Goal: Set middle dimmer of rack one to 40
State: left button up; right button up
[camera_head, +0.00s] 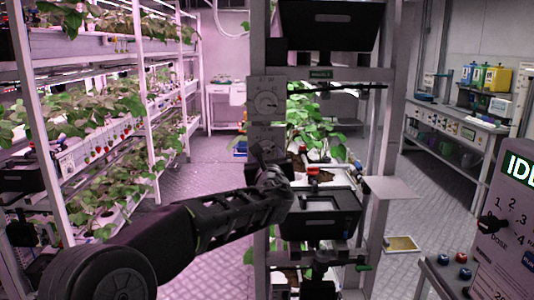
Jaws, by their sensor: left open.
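A rack (257,35) with grey posts stands in front of me. A pale dimmer panel with a round dial (265,101) is on its left post. A second, similar panel (266,138) is just below it, and its lower part is hidden by my gripper. I cannot tell which of them is the middle dimmer, and the dial numbers are too small to read. My left gripper (266,160) is open, with its fingers pointing up at the lower panel. I cannot tell whether they touch it. My right gripper is not in view.
Plants (312,124) and a black box (320,213) are on the rack, right of my gripper. A small shelf plate (391,188) juts out to the right. A panel with a black knob (491,222) stands at the right edge. Plant shelves (75,160) line the left.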

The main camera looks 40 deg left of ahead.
pick_arm(q)
jog(key=shift+w+a, duration=0.3)
jog(key=shift+w, duration=0.05)
jog(key=shift+c, duration=0.4)
grip_shut()
